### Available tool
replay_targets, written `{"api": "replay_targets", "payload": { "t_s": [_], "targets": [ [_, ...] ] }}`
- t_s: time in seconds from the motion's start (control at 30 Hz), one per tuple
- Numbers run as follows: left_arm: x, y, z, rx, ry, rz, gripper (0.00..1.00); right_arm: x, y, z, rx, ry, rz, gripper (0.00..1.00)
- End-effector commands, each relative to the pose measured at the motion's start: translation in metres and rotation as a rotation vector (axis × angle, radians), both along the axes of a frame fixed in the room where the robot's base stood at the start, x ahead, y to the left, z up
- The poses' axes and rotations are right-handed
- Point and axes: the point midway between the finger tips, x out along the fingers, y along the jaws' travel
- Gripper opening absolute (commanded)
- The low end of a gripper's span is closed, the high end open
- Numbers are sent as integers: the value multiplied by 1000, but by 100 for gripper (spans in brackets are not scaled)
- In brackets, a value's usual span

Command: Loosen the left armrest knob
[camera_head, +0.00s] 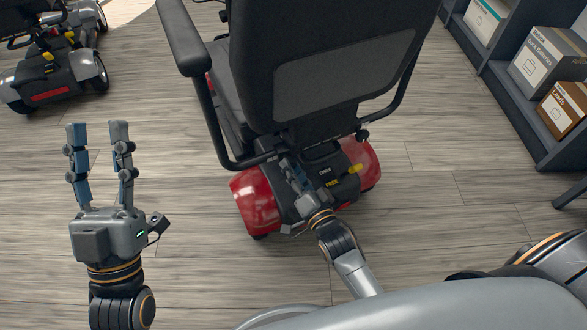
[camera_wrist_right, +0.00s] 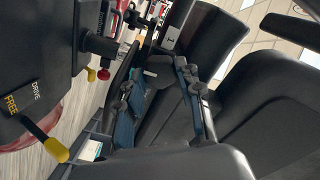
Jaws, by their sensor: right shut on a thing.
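A mobility scooter with a black seat (camera_head: 340,75) and red rear body (camera_head: 257,203) stands with its back to me. Its left armrest (camera_head: 182,38) is at the left, on a bent black tube (camera_head: 212,125) that runs in under the seat back. My right gripper (camera_head: 287,165) reaches in where that tube meets the frame and is shut on the left armrest knob, which the fingers hide. In the right wrist view the gripper's two fingers (camera_wrist_right: 158,66) point at the dark frame beside the seat. My left gripper (camera_head: 98,128) is open and empty above the floor, left of the scooter.
A yellow lever (camera_head: 355,169) sits right of my right gripper, by the FREE label; it also shows in the right wrist view (camera_wrist_right: 55,150). Another scooter (camera_head: 50,75) stands at the upper left. Shelves with boxes (camera_head: 545,55) line the right. Floor around my left gripper is clear.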

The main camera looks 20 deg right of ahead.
Motion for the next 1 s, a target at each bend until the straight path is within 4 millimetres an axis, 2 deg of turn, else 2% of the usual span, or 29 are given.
{"api": "replay_targets", "payload": {
  "t_s": [0.17, 0.3, 0.47, 0.7, 1.0],
  "targets": [
    [25, -2, -27, 62, 215, 12, 40, 0, 0, 3, -100, -12, -1, 4],
    [41, -1, -62, 123, 431, 24, 40, 0, 0, 3, -208, -27, -1, 4],
    [48, 3, -108, 190, 684, 38, 40, 0, 0, 3, -347, -46, -1, 4],
    [33, 17, -172, 276, 1032, 57, 40, 0, 0, 3, -572, -78, -1, 4],
    [-4, 34, -226, 352, 1363, 73, 40, 0, 0, 2, -854, -118, -1, 4]
  ]
}}
